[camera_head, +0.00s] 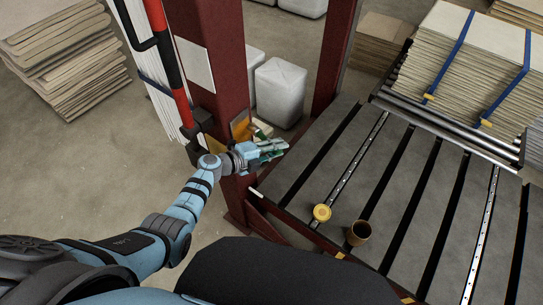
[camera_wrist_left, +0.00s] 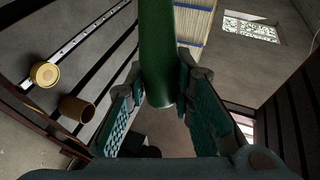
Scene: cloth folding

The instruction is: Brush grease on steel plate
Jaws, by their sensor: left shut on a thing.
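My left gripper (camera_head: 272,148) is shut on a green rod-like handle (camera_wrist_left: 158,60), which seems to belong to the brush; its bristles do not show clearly. It is in front of the dark red post, left of the slatted grey metal bed (camera_head: 395,160). I cannot tell a separate steel plate from the grey slats. My right gripper is not in view.
A dark red post (camera_head: 222,70) and a red-and-black upright pole (camera_head: 170,65) stand close to my left arm. Strapped stacked sheets (camera_head: 470,60) lie on rollers behind the bed. White containers (camera_head: 280,90) stand behind the post. The bed's middle is clear.

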